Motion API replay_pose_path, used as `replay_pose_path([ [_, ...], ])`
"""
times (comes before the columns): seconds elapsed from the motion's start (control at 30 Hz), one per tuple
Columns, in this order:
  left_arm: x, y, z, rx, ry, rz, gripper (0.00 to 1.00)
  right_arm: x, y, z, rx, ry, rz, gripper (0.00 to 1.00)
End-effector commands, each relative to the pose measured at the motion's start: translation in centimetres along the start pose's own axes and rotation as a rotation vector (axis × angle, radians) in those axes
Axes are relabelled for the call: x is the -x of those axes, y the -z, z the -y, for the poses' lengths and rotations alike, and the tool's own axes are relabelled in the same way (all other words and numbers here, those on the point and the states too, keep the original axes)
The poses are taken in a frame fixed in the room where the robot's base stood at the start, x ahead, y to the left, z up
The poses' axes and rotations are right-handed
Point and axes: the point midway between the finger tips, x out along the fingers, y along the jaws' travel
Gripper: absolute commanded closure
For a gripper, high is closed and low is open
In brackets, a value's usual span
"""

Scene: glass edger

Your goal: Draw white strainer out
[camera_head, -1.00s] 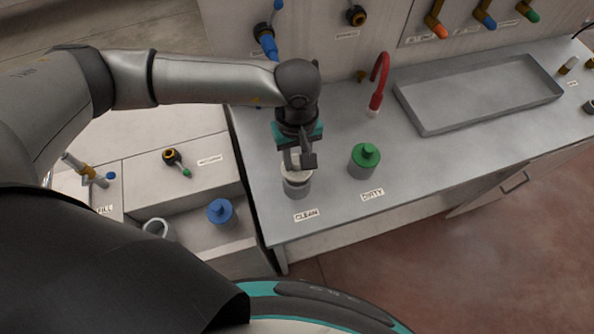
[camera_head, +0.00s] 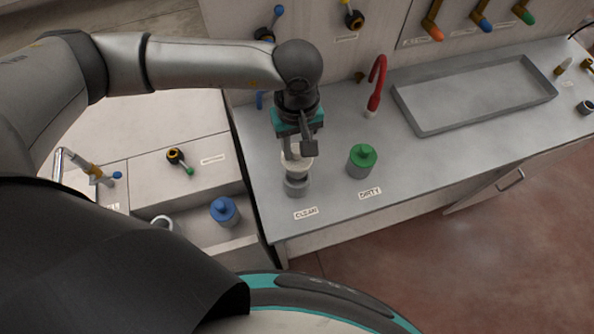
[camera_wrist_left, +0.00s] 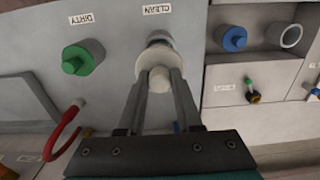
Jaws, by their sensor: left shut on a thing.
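The white strainer (camera_head: 298,166) is in my left gripper (camera_head: 300,150), which is shut on its top part. In the left wrist view the strainer (camera_wrist_left: 150,62) shows as a pale disc with a knob between the fingertips (camera_wrist_left: 159,82). A grey metal container (camera_head: 296,187) stands upright on the counter by the CLEAN label, directly below the strainer. The strainer sits higher than the container's rim; I cannot tell whether its lower end is fully clear. My right gripper is not in view.
A grey canister with a green lid (camera_head: 362,161) stands to the right by the DIRTY label. A red tap (camera_head: 377,88) and a shallow grey tray (camera_head: 475,95) are behind it. A blue-lidded canister (camera_head: 224,211) stands at the lower left. The counter front is clear.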

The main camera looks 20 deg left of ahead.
Motion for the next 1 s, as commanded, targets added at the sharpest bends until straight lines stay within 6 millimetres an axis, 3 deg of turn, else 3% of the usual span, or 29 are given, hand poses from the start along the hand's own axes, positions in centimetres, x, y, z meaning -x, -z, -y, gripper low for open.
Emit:
replay_pose_path([
  [0.37,0.3,0.0,0.0,0.0,0.0,0.0,1.0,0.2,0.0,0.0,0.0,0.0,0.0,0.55],
  [0.8,4.1,0.0,0.0,-0.001,-0.001,0.0,1.0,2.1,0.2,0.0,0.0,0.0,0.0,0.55],
  [1.0,4.1,0.0,0.0,0.0,0.0,0.001,1.0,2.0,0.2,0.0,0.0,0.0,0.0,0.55],
])
